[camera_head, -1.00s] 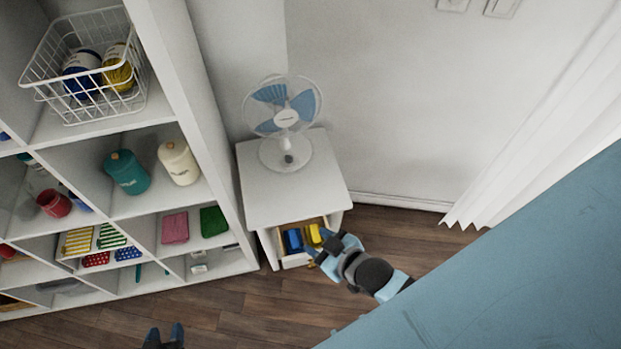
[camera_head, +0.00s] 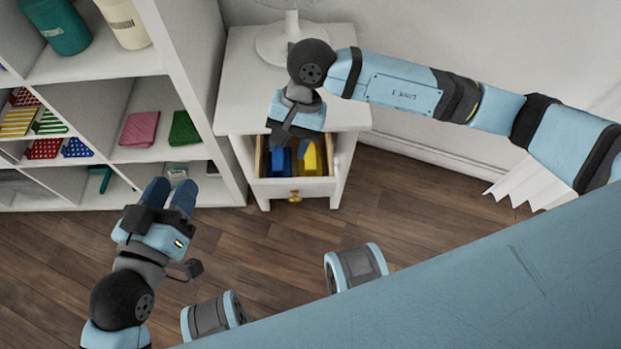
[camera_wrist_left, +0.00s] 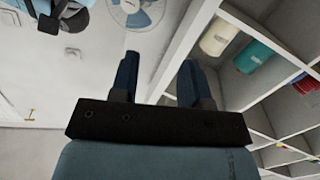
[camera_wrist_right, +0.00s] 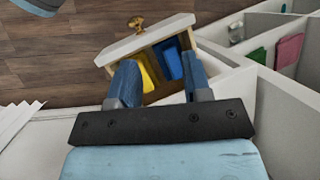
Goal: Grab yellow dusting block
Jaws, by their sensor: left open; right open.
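The yellow dusting block (camera_head: 309,160) lies in the right part of the open drawer (camera_head: 262,187) of the white side table, beside a blue block (camera_head: 281,165). My right gripper (camera_head: 284,142) is open and empty above the drawer and partly hides its contents. In the right wrist view, the yellow block (camera_wrist_right: 146,72) and the blue block (camera_wrist_right: 170,62) both appear between the spread fingers of the right gripper (camera_wrist_right: 160,66). My left gripper (camera_head: 170,194) is open and empty, in front of the shelf. It also shows in the left wrist view (camera_wrist_left: 158,78).
A fan (camera_wrist_left: 135,10) stands on the side table (camera_head: 240,80). The drawer front has a brass knob (camera_head: 295,196). A white shelf (camera_head: 190,45) with cloths and bottles is at the left. A blue surface (camera_head: 480,270) fills the lower right.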

